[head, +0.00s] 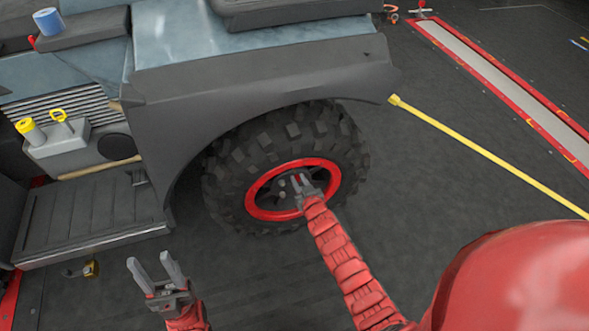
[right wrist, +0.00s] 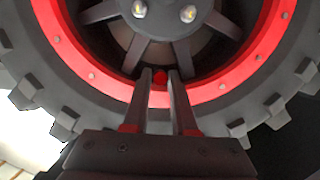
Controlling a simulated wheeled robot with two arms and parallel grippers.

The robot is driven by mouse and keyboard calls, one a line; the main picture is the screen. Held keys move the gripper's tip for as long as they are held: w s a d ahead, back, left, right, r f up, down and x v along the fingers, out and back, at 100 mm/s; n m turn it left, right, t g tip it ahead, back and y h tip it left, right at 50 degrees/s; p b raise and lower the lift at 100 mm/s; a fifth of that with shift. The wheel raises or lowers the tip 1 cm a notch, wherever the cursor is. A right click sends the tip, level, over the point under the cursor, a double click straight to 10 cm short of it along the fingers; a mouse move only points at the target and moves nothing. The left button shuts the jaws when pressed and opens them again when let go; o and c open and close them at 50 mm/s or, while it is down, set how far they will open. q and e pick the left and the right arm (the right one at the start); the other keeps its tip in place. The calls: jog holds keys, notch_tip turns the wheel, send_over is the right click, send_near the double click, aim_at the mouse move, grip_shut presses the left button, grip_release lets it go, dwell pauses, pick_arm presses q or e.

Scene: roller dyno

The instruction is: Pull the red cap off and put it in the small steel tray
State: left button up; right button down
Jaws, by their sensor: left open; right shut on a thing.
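The red cap (right wrist: 160,75) is a small red piece at the inner edge of the wheel's red rim ring, seen in the right wrist view between my fingertips. My right gripper (right wrist: 160,80) is shut on it. My left gripper (head: 152,266) is open and empty, above the floor at the lower left, away from the wheel. I cannot make out a small steel tray in either view.
The vehicle's grey fender (head: 265,95) overhangs the wheel. A side step (head: 85,215) is at the left. A yellow bar (head: 480,148) slants across the floor at the right, near a red-edged floor strip (head: 500,85).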

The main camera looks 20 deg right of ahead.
jog(key=shift+s, duration=0.1)
jog(key=shift+s+d+p, duration=0.1)
jog(key=shift+s+p, duration=0.4)
jog(key=shift+s, duration=1.65)
